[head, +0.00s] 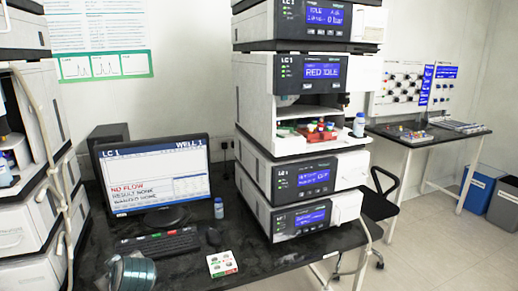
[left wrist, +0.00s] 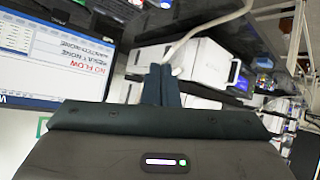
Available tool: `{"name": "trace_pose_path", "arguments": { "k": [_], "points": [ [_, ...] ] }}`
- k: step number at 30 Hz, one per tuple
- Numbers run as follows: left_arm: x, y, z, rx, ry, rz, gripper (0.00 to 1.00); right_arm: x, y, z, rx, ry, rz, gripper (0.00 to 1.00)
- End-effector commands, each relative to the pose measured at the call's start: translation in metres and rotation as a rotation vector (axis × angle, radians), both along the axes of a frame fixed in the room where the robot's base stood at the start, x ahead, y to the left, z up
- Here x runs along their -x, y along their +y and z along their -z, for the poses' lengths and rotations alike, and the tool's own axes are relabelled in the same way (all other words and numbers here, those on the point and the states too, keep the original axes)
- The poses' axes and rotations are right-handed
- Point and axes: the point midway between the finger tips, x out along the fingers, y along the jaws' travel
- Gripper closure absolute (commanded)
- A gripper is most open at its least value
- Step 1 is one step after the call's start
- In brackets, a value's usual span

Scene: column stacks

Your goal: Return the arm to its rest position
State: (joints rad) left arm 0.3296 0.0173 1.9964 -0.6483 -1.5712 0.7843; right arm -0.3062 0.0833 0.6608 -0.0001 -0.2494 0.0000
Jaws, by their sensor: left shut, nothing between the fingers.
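My left gripper (left wrist: 163,84) shows in the left wrist view, its two dark fingers pressed together with nothing between them. It points away from the dark wrist housing, in front of white instrument units that look out of focus. The view is turned over, with the monitor (left wrist: 55,52) at its left. No gripper can be made out in the head view. My right gripper is in neither view.
In the head view, an instrument stack (head: 300,185) stands on the black bench (head: 270,262), right of the monitor (head: 155,172). Another stack (head: 30,205) rises at left.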

Motion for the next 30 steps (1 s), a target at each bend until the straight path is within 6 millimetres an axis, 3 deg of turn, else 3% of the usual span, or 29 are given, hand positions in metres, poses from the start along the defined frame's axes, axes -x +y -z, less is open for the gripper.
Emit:
{"name": "trace_pose_path", "arguments": {
  "k": [1,6,12,18,30],
  "points": [
    [0.021,-0.003,0.026,-0.004,0.066,0.055,1.0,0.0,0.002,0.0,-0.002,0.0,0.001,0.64],
    [0.087,-0.02,0.091,-0.006,0.262,0.263,1.0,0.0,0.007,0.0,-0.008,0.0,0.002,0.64],
    [0.176,-0.043,0.144,0.001,0.465,0.527,1.0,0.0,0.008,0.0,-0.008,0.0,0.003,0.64],
    [0.244,-0.063,0.167,0.017,0.591,0.736,1.0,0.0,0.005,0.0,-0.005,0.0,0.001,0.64],
    [0.329,-0.09,0.177,0.05,0.716,0.998,1.0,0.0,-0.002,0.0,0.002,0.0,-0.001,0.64]
  ]
}}
